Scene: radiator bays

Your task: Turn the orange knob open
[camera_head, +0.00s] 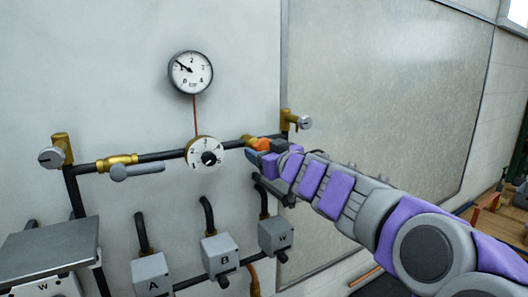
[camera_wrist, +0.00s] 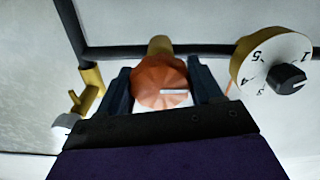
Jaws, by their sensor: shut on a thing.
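The orange knob (camera_head: 261,144) sits on a brass fitting on the black horizontal pipe, right of the white numbered dial. In the wrist view the orange knob (camera_wrist: 161,82) is round and ribbed, with a white mark pointing right. My gripper (camera_head: 256,154) reaches in from the right at the pipe. In the wrist view my gripper's two dark fingers (camera_wrist: 161,85) stand on both sides of the knob and are shut on it. In the head view my gripper partly hides the knob.
The white numbered dial (camera_head: 205,154) with a black centre sits close left of the knob. A pressure gauge (camera_head: 190,72) is above it. A grey-handled brass valve (camera_head: 120,168) is further left.

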